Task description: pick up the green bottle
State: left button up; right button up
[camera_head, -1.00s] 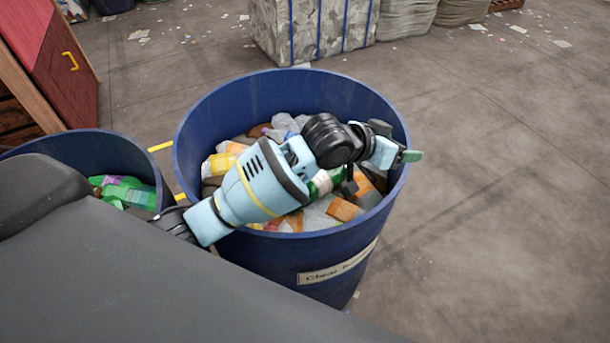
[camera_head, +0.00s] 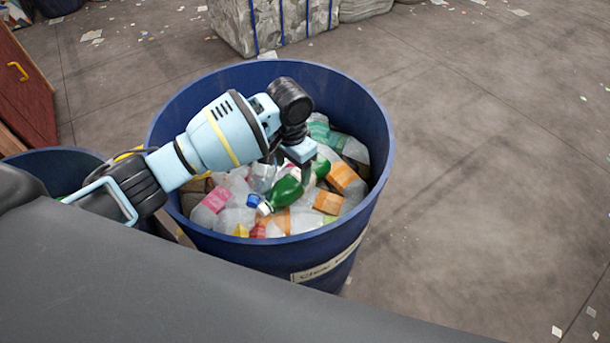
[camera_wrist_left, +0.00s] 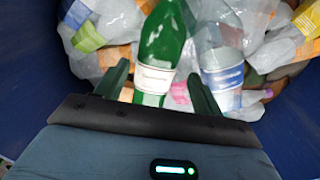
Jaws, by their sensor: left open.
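In the left wrist view, the green bottle (camera_wrist_left: 165,38) with a white label extends from the top down toward my jaws. My left gripper (camera_head: 306,170) is open and points down into the bin, right at the bottle. In the wrist view its two fingers (camera_wrist_left: 162,86) are on either side of the bottle's lower part. I cannot tell how deep the fingers reach around it. My right gripper is not in view.
The blue bin's rim (camera_head: 384,170) surrounds my left gripper. A clear bottle with a blue label (camera_wrist_left: 222,75) lies close beside the right finger. A second blue bin (camera_head: 55,160) stands at left. The floor right of the bin is mostly clear.

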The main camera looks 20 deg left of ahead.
aim_at(293, 179)
pick_arm(q)
jog(key=shift+s+f, duration=0.2)
jog(key=shift+f, duration=3.05)
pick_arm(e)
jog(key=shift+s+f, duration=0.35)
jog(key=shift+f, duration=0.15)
pick_arm(q)
jog(key=shift+r, duration=0.1)
jog(key=c, duration=0.7)
jog(key=shift+c, duration=0.2)
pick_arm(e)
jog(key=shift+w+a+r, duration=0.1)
